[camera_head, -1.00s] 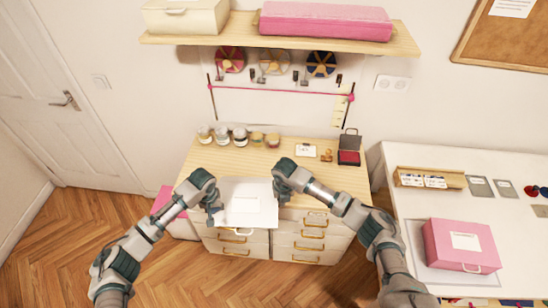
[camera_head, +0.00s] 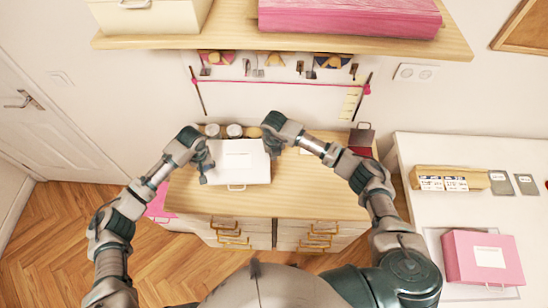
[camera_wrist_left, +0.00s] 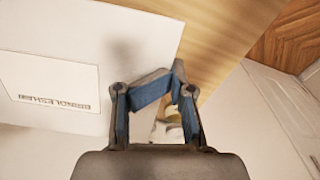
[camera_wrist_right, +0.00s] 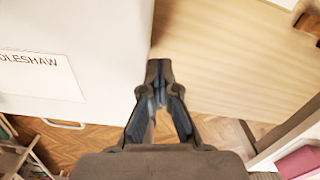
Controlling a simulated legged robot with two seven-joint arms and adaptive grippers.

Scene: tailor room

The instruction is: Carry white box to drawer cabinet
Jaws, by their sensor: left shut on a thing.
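The white box (camera_head: 238,163), with a printed label and a small front handle, is over the wooden top of the drawer cabinet (camera_head: 290,203) in the head view. I cannot tell whether it touches the top. My left gripper (camera_head: 207,165) is shut on the box at its left side. The left wrist view shows the box (camera_wrist_left: 90,45) beside those fingers (camera_wrist_left: 172,82). My right gripper (camera_head: 272,148) is at the box's right side. Its fingertips (camera_wrist_right: 157,72) meet beside the box edge in the right wrist view, and contact is unclear.
Several jars (camera_head: 234,131) stand behind the box. A dark open case (camera_head: 361,138) is at the cabinet's back right. A shelf (camera_head: 290,42) hangs above. A white table (camera_head: 420,190) with a pink box (camera_head: 482,257) is at right.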

